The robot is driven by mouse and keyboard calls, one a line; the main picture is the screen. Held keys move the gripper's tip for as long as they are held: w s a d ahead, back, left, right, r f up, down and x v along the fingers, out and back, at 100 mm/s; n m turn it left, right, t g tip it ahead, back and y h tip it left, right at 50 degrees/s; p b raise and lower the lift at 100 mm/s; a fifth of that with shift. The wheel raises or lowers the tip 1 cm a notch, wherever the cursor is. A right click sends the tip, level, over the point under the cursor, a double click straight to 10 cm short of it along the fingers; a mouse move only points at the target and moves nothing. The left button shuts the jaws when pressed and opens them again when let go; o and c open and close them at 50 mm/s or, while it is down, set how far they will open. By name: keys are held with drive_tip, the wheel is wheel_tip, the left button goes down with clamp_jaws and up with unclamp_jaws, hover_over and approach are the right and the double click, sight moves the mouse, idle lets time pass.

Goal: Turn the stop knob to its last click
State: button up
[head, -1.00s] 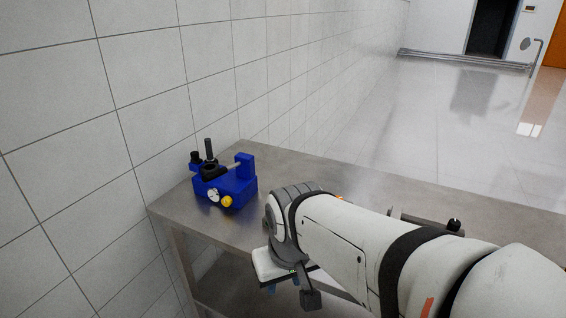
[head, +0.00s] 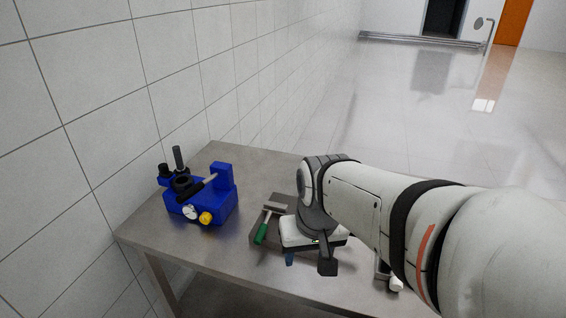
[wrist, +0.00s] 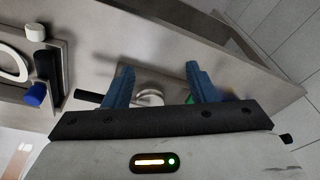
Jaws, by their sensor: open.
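The blue disc separator (head: 208,203) stands upright at the far left of the table, near the tiled wall. Its front has a yellow knob (head: 206,218) and a white dial (head: 189,212); black posts and a black round part are on top. I cannot tell which of these is the stop knob. My gripper (wrist: 160,82) is open, its two blue fingers apart with nothing held. In the head view it hangs over the table, right of the separator and clear of it; its fingers are mostly hidden there.
The wall borders the table's left side.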

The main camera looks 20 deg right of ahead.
drive_tip(key=w+d+m+g+y+p, duration=0.15)
drive_tip(key=w+d+m+p, duration=0.35)
drive_tip(key=w, duration=0.5)
drive_tip(key=w+d+m+g+y+p, duration=0.1)
drive_tip(key=w+d+m+y+p, duration=0.1)
drive_tip(key=w+d+m, duration=0.65)
drive_tip(key=w+d+f+m+p, duration=0.3)
drive_tip(key=w+d+f+m, duration=0.1)
drive_tip(key=w+d, duration=0.15)
drive_tip(key=shift+t+y, duration=0.35)
drive_tip(key=shift+y, duration=0.1)
drive_tip(key=x, duration=0.7)
drive_tip(key=shift+s+d+f+p, duration=0.1)
drive_tip(key=shift+f+p, duration=0.1)
drive_tip(key=shift+p, duration=0.15)
drive_tip(key=shift+c, duration=0.2)
